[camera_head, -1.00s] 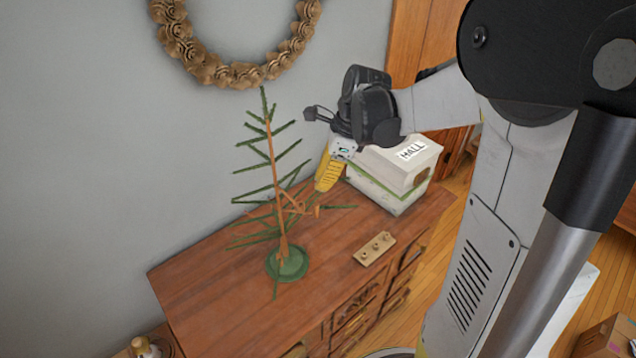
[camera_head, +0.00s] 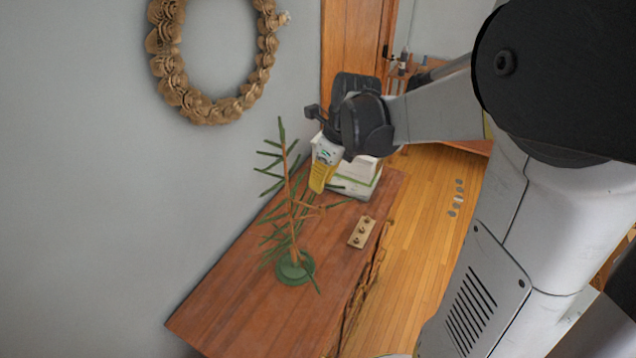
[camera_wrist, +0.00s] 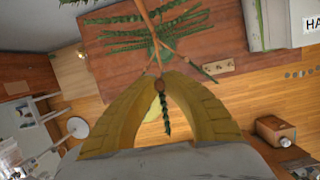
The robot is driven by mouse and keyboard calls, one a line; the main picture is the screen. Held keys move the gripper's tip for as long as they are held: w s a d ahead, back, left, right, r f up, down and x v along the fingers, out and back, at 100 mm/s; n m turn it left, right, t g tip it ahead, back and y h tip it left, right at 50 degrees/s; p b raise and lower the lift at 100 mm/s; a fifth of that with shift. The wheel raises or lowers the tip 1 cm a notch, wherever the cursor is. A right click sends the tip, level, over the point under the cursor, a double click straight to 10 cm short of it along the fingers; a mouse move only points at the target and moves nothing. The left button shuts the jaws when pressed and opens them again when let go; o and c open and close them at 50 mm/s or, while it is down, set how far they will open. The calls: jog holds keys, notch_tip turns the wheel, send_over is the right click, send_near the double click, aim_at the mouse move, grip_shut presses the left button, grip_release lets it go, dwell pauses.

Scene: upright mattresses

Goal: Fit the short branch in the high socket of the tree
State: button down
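The small tree (camera_head: 292,215) has a thin brown trunk, green needled branches and a round green base (camera_head: 294,268). It stands upright on the wooden dresser; its base also shows in the wrist view (camera_wrist: 164,51). My gripper (camera_head: 318,188) is to the right of the trunk, above the dresser and apart from the trunk. In the wrist view its yellow fingers (camera_wrist: 166,80) close around the short branch (camera_wrist: 167,122), which has a brown rounded end and a green needled length between the fingers. The high socket is too small to make out.
The dresser top (camera_head: 235,300) is clear at the front left. A tan block (camera_head: 361,231) with small dark round features lies near its right edge. A white box (camera_head: 358,187) stands behind my gripper. A wreath (camera_head: 200,108) hangs on the wall.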

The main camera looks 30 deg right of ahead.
aim_at(318, 208)
jog(key=shift+w+d, duration=0.1)
jog(key=shift+d, duration=0.1)
jog(key=shift+a+f, duration=0.1)
jog(key=shift+f+n+b, duration=0.2)
jog(key=shift+n+b, duration=0.1)
jog(key=shift+b, duration=0.1)
jog(key=shift+f+b, duration=1.65)
jog(key=shift+f, duration=0.25)
jog(key=shift+f+b, duration=1.3)
jog(key=shift+b, duration=0.3)
dwell(0.8)
jog(key=c, duration=1.5)
grip_release()
jog(key=shift+c, duration=0.4)
